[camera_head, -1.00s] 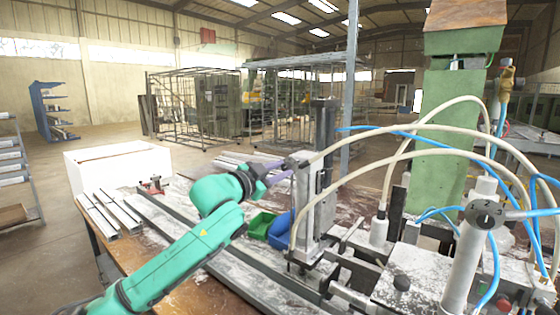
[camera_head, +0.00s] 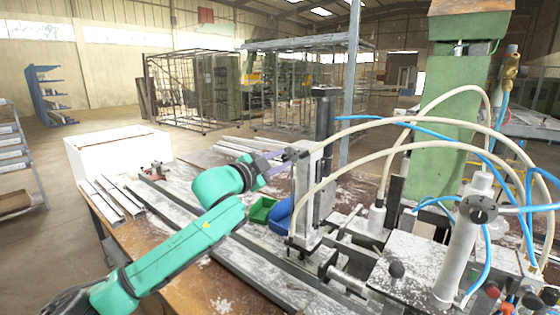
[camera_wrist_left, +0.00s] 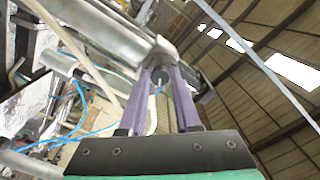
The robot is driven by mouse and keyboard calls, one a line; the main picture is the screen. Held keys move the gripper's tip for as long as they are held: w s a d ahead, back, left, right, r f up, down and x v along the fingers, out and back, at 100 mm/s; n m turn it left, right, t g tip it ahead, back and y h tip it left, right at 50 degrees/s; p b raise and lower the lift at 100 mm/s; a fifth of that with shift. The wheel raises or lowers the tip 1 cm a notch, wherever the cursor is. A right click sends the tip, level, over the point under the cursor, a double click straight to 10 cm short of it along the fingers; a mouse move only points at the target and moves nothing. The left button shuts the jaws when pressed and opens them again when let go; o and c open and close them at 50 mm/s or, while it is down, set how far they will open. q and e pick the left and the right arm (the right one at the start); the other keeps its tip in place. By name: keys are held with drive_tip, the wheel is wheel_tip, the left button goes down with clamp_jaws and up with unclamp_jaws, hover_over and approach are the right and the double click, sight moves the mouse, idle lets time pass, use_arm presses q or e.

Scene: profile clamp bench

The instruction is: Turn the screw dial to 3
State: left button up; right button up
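A round grey dial (camera_head: 478,209) with dark marks sits on an upright white cylinder at the right; its setting is too small to read. My left gripper (camera_head: 297,154) is far to the left of that dial. Its purple fingers reach the upper left side of an upright grey clamp unit (camera_head: 313,190). In the left wrist view the two fingers (camera_wrist_left: 162,68) have a gap between them, with a grey metal part at their tips. Whether they press on it is unclear, as the tips hide the contact. My right gripper is not in view.
White hoses (camera_head: 420,133) and blue hoses arch over the right half of the bench. Green (camera_head: 262,209) and blue (camera_head: 281,216) bins stand beside the clamp unit. Long metal profiles (camera_head: 250,268) lie along the bench. A green machine column (camera_head: 445,120) rises behind.

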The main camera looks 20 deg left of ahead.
use_arm(q)
drive_tip(key=o, duration=0.4)
drive_tip(key=shift+s, duration=0.1)
drive_tip(key=b+v, duration=0.7)
drive_tip(key=v, duration=0.7)
drive_tip(key=shift+s, duration=0.25)
